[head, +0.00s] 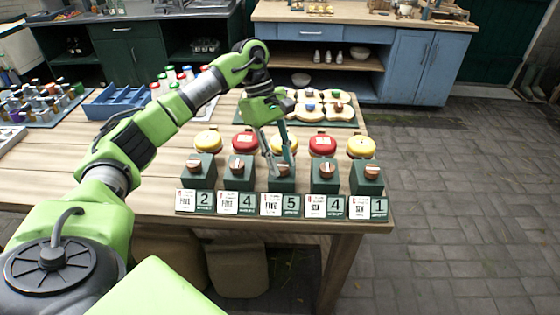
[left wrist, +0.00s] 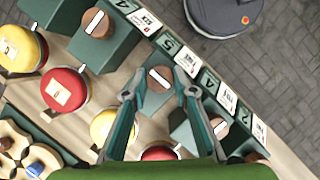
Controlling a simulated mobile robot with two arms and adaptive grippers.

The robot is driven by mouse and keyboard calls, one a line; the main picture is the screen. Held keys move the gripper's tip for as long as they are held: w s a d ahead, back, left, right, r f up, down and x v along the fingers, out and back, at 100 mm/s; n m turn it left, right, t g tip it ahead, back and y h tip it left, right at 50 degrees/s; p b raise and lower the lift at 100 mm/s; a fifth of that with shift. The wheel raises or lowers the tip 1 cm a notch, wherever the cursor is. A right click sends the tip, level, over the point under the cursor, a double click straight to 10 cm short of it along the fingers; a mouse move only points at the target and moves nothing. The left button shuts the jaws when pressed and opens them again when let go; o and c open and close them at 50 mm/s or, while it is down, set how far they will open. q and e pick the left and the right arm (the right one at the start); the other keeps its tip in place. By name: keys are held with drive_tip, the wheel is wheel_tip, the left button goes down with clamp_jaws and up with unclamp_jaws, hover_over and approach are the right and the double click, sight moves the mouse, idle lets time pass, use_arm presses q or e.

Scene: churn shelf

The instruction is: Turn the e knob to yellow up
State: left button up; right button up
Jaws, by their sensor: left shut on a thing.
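Several dark green boxes with round copper knobs stand in a row along the table's front edge. My left gripper (head: 283,171) reaches down from above to the middle box, whose card reads 5. In the left wrist view its fingers stand on either side of the middle knob (left wrist: 160,78), shut on it. The knob's white bar shows between the fingertips. In the head view the middle knob (head: 282,170) is partly covered by the fingers. Round lidded pots stand behind the boxes, alternating yellow (head: 361,146) and red (head: 322,145). My right gripper is not in view.
Neighbouring knobs (head: 243,163) and (head: 327,169) stand close on both sides. Number cards (head: 291,203) line the front edge. Behind are a cream tray with coloured knobs (head: 338,108) and a blue crate (head: 125,100).

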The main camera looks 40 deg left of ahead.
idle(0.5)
use_arm(q)
drive_tip(key=o, duration=1.1)
drive_tip(key=v, duration=1.2)
drive_tip(key=shift+w, duration=0.1)
